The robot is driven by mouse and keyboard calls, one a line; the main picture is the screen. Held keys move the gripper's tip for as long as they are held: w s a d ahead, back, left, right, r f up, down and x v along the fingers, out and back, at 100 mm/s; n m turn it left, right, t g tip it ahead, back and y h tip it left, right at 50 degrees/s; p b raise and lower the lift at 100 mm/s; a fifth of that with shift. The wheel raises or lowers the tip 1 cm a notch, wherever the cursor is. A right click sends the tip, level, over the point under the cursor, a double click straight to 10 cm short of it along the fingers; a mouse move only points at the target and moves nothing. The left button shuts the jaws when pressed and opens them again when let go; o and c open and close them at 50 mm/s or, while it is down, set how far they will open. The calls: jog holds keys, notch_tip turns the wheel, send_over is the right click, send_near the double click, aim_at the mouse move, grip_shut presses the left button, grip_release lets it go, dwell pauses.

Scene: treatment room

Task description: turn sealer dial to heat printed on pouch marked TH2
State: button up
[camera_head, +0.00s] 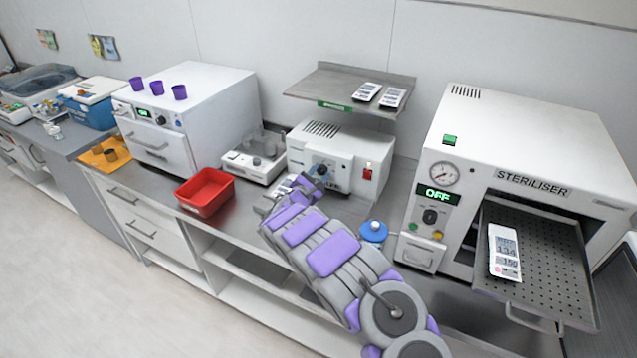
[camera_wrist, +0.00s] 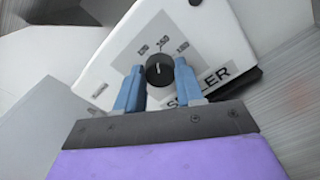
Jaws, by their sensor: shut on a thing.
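The sealer (camera_head: 333,158) is a white box on the bench under a steel shelf. Its black dial (camera_wrist: 159,70) sits in the wrist view on a grey plate with printed numbers; the middle one looks like 150. A pale line on the dial points roughly toward it. My gripper (camera_head: 312,180) is at the sealer's front, and its blue fingers (camera_wrist: 158,88) are shut on the dial from both sides. A printed pouch (camera_head: 505,252) lies on the steriliser tray, seemingly reading 134 and 150. Two more pouches (camera_head: 379,95) lie on the shelf. I cannot read TH2 on any.
The steriliser (camera_head: 530,130) at right shows OFF, with its perforated tray (camera_head: 550,268) pulled out. A red bin (camera_head: 205,189), a small white device (camera_head: 253,164) and a white oven-like unit (camera_head: 205,95) stand left. A blue-topped item (camera_head: 373,231) is beside my arm.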

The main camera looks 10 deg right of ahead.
jog(key=shift+m+b, duration=1.1)
jog(key=shift+b, duration=0.1)
jog(key=o, duration=1)
jog(key=shift+s, duration=0.1)
jog(key=p+v, duration=0.3)
jog(key=v, duration=1.4)
jog(key=shift+a, duration=0.2)
jog(key=shift+s+f, duration=0.1)
jog(key=shift+s, duration=0.05)
